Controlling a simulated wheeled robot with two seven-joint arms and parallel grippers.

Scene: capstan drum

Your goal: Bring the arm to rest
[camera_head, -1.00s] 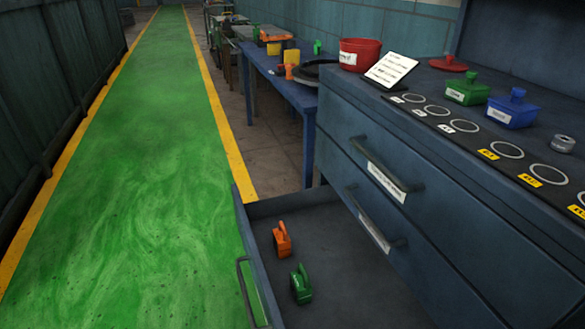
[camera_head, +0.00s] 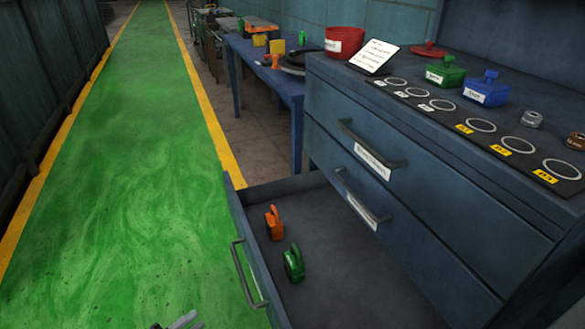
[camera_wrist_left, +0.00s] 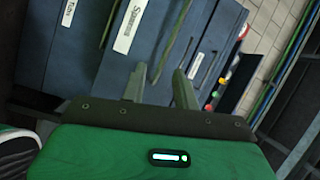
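My left gripper (camera_head: 180,321) just shows at the bottom edge of the head view, over the green floor and left of the open drawer. In the left wrist view its two fingers (camera_wrist_left: 160,84) stand apart with nothing between them, and the cabinet with its labelled drawers (camera_wrist_left: 135,35) lies beyond them. In the head view the open bottom drawer (camera_head: 345,250) holds an orange item (camera_head: 274,223) and a green item (camera_head: 294,264). My right gripper is not in view.
The blue cabinet (camera_head: 400,215) fills the right side; its top carries green (camera_head: 445,72) and blue (camera_head: 487,90) lidded boxes, a red bin (camera_head: 344,42) and grey metal parts (camera_head: 532,119). A blue table (camera_head: 265,70) stands behind. The green walkway (camera_head: 120,200) is clear.

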